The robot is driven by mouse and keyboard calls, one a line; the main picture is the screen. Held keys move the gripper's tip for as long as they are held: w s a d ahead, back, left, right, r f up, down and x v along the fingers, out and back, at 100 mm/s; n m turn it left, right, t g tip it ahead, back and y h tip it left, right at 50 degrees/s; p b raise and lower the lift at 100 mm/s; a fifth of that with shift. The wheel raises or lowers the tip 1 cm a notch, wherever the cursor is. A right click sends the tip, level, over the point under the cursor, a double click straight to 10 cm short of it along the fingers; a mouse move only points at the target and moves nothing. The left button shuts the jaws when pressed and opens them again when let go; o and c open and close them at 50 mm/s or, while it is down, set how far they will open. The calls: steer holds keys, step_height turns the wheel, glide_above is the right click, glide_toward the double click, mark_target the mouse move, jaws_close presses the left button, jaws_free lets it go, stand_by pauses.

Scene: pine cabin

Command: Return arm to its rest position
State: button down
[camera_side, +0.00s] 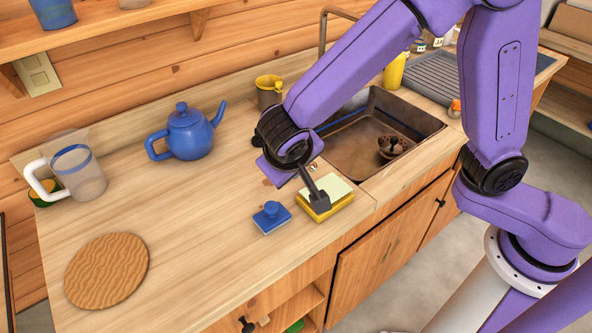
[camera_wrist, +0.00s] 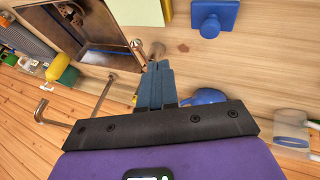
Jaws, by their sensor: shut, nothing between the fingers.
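My purple arm reaches in from the right in the side view, bent high over the sink, with its wrist low over the counter. In the wrist view my gripper (camera_wrist: 159,70) shows as a dark bar with blue-grey fingers together and nothing between them. The wrist is above the worktop (camera_side: 205,210), left of the sink and behind the yellow sponge. I cannot tell the exact gap to the counter.
The yellow sponge (camera_side: 334,204) and blue-handled scrubber (camera_side: 271,217) lie near the front edge. The sink (camera_side: 350,135) and its tap are close on the right. The blue teapot (camera_side: 188,134), clear pitcher (camera_side: 80,175) and round cork mat (camera_side: 107,270) stand left. The middle counter is clear.

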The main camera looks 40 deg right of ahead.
steer(key=s+d+r+n+g+y, duration=0.2)
steer(key=s+d+n+g+y, duration=0.2)
steer(key=s+d+n, duration=0.8)
steer(key=s+d+y, duration=0.1)
steer(key=s+d, duration=0.6)
steer(key=s, duration=0.1)
steer(key=shift+s+r+g, duration=0.2)
steer(key=shift+r+g, duration=0.05)
steer(key=shift+g, duration=0.15)
